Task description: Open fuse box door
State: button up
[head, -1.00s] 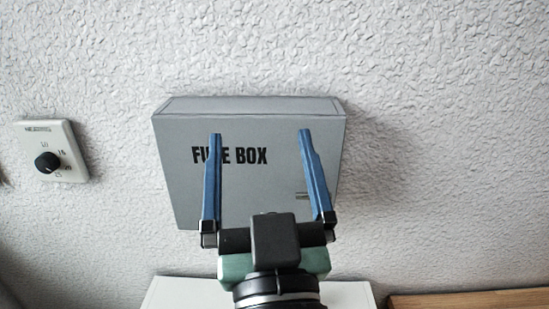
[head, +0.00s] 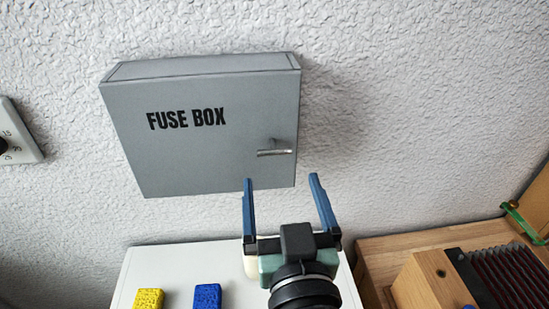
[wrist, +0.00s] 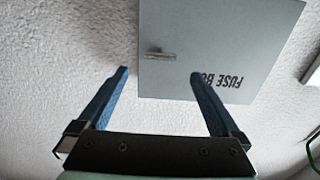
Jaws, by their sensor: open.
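The grey fuse box (head: 200,125) hangs on the textured wall, with its door shut. A short metal handle (head: 274,152) sits near the right edge of the door, below and right of the lettering. My gripper (head: 280,178) is open and empty, with its two blue fingers apart just below the handle and the box's lower right corner. In the wrist view the fuse box (wrist: 215,50) shows upside down, with the handle (wrist: 160,56) above and between the fingertips of my gripper (wrist: 158,72). No finger visibly touches the handle.
A white surface (head: 170,265) below the box bears a yellow block (head: 148,299) and a blue block (head: 207,297). A wooden top with a bellows-like object (head: 500,275) lies at the lower right. A dial (head: 15,135) is on the wall at left.

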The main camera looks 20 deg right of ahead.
aim_at(275, 151)
jog(key=p+x, duration=0.2)
jog(key=x, duration=0.7)
jog(key=shift+w, duration=0.2)
grip_shut()
